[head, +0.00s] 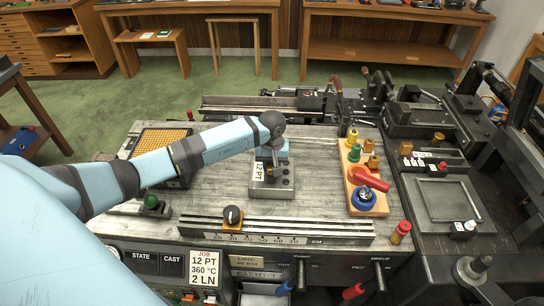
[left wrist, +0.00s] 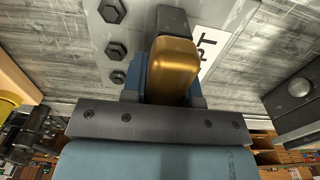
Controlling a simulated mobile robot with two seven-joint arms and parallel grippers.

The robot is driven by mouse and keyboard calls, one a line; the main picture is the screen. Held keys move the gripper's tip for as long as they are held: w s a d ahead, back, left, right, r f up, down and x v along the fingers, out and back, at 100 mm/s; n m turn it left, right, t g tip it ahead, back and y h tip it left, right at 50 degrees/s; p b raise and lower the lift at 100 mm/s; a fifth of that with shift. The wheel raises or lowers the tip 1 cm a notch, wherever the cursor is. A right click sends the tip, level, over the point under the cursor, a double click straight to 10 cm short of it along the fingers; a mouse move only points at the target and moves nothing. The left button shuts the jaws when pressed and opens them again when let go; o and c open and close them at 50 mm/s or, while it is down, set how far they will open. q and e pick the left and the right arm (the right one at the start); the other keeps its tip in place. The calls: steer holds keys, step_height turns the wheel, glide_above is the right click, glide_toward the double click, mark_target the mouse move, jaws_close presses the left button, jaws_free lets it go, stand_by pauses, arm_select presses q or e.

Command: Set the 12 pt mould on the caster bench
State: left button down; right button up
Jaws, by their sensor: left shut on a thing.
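The 12 pt mould (head: 284,183) is a grey metal block with dark bolts and a white "12 PT" label, at the middle of the caster bench (head: 218,192). In the left wrist view the mould (left wrist: 135,48) shows its bolts, part of the label and a brass-coloured handle (left wrist: 174,68). My left gripper (head: 272,152) is above the mould, its blue fingers on both sides of the handle. In the left wrist view the gripper (left wrist: 168,82) is shut on that handle. I cannot tell whether the mould's underside touches the bench. My right gripper is out of view.
A wooden tray (head: 378,204) with coloured knobs stands right of the mould. A yellow-grid box (head: 160,141) is behind my arm at left. A job card (head: 205,270) reads 12 PT.

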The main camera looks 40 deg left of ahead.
arm_select(q)
steer(key=shift+w+r, duration=0.1)
steer(key=c, duration=0.9)
jaws_free()
steer(key=shift+r, duration=0.4)
step_height(320, 180, up, 11)
steer(key=shift+r+b, duration=0.1)
steer(key=shift+b, duration=1.05)
